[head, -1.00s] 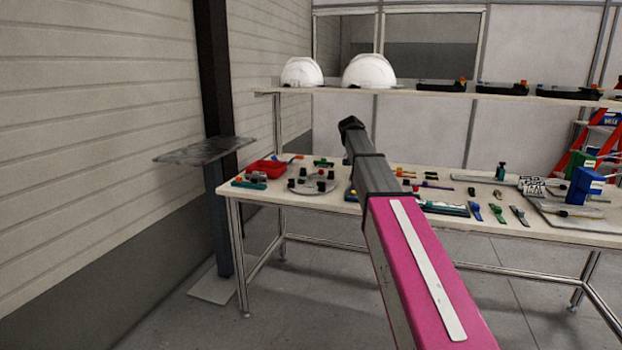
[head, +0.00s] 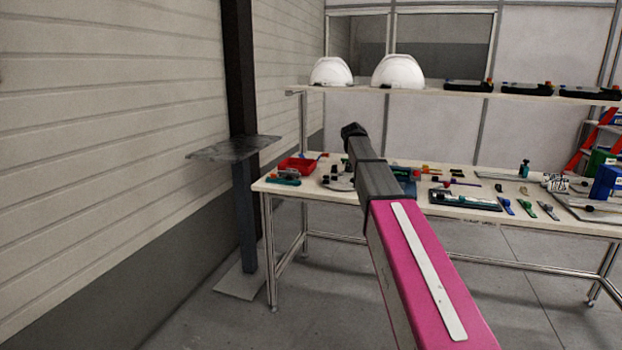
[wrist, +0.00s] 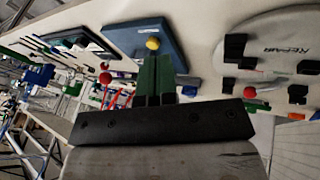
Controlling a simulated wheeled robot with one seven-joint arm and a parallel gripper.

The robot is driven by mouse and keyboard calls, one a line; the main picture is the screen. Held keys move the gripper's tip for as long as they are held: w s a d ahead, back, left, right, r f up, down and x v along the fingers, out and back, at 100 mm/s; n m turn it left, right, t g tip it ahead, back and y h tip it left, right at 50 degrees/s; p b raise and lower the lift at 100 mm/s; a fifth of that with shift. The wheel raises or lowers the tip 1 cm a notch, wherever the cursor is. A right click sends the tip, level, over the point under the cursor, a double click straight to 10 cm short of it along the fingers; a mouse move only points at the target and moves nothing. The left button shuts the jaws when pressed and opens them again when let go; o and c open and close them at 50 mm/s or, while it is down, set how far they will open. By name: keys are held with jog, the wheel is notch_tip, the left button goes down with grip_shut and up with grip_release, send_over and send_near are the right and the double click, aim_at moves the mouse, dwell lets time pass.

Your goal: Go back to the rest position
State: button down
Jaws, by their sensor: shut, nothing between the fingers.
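My gripper (wrist: 157,75) shows in the wrist view as two dark green fingers close together, with nothing held between them. Past its fingertips are a yellow knob (wrist: 152,43) and a dark blue plate (wrist: 130,48) on the worktable; I cannot tell the distance to them. In the head view my pink and grey arm reaches forward toward the table, and the fingers themselves are hidden from this camera. Two white helmet shells, the left one (head: 331,72) and the right one (head: 398,72), stand side by side on the shelf.
The worktable (head: 470,213) holds a red tray (head: 297,166), a grey round plate marked REPAIR (wrist: 285,42), blue and green tools and blue boxes (head: 607,182). Black trays (head: 527,88) sit on the shelf (head: 440,93). A metal-topped post (head: 235,149) stands left; the near floor is clear.

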jog(key=s+a+f+n+y, duration=0.1)
jog(key=s+f+n, duration=0.1)
jog(key=s+f, duration=0.75)
jog(key=s+f+n+y, duration=0.15)
jog(key=s+f, duration=0.45)
jog(key=f, duration=0.6)
jog(key=s+a+f+n+y, duration=0.1)
jog(key=s+f, duration=0.5)
jog(key=s, duration=0.3)
jog(key=s+a+f+n+g+y, duration=0.1)
jog(key=s+a+f+y, duration=0.1)
jog(key=s+f, duration=0.5)
jog(key=s, duration=0.3)
jog(key=shift+f, duration=0.25)
jog(key=shift+d, duration=0.15)
